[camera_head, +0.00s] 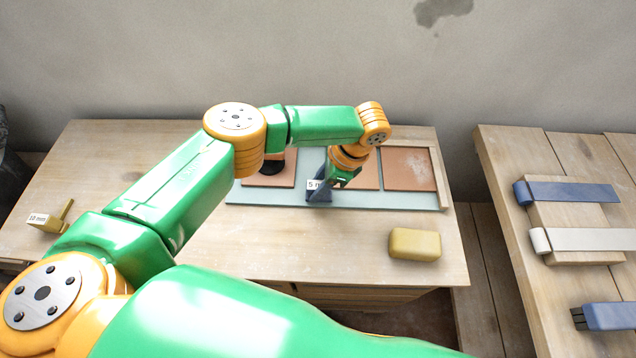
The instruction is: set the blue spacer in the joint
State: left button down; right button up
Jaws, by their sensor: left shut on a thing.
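A small blue spacer (318,195) with a white "5 mm" label is at the tile board, near the gap between the left tile (268,178) and the middle tile (368,172). My left gripper (330,187) reaches down from above and is shut on the spacer. The gripper and wrist partly hide the spacer and the gap, so I cannot tell whether the spacer sits in the joint. The pale blue-green board (385,201) lies on the wooden table. My right gripper is out of view.
A yellow spacer (46,221) labelled "10 mm" stands at the table's left. A yellow sponge-like block (414,244) lies at the right front. A third tile (408,168) lies at the board's right. A second bench (553,169) holds blue-handled and white-handled tools.

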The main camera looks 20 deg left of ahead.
pick_arm(q)
jog(key=shift+f, duration=0.25)
jog(key=c, duration=0.5)
grip_release()
jog(key=shift+r, duration=0.1)
jog(key=b+v, duration=0.1)
jog(key=v, duration=0.6)
